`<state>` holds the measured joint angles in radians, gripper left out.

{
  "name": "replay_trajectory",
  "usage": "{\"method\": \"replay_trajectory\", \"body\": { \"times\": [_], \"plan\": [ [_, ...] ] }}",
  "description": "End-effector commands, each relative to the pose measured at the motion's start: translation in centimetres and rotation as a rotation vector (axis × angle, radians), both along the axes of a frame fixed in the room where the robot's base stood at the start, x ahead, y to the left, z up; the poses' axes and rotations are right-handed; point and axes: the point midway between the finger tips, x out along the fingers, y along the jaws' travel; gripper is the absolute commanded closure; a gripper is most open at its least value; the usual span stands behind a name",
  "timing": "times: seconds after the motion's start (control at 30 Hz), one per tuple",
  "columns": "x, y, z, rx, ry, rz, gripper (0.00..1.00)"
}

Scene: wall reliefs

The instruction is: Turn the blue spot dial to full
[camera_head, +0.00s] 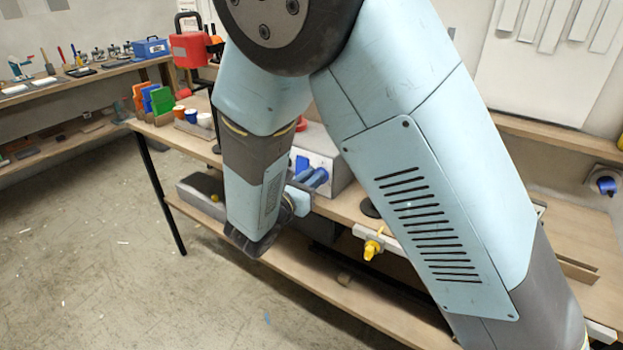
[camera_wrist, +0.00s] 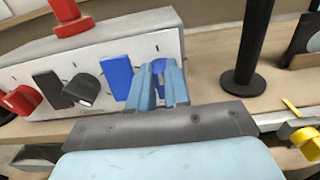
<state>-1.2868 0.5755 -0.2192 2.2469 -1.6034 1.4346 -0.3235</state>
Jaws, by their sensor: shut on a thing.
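A light grey control box (camera_wrist: 140,42) stands on the bench, with a row of coloured plates and knobs on its front. The blue spot dial (camera_wrist: 159,67) is at the right end of that row, beside a blue plate (camera_wrist: 118,75). My gripper (camera_wrist: 161,82) is shut on this dial, one finger on each side. The fingers hide most of the dial, so its pointer angle cannot be read. In the head view, my gripper (camera_head: 308,185) reaches the front of the same box (camera_head: 325,152), partly behind my arm.
A red knob (camera_wrist: 20,100) and a black knob (camera_wrist: 82,90) sit left on the box, with a red button (camera_wrist: 70,14) on top. A black post (camera_wrist: 250,45) stands close right. A yellow valve handle (camera_head: 373,246) is at the bench edge.

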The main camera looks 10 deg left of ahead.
Motion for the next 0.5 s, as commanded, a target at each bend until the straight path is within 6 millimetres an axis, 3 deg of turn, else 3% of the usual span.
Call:
{"method": "replay_trajectory", "body": {
  "times": [0.5],
  "plan": [
    [-0.14, -0.32, -0.04, 0.176, -0.073, 0.000, 1.00]
  ]
}}
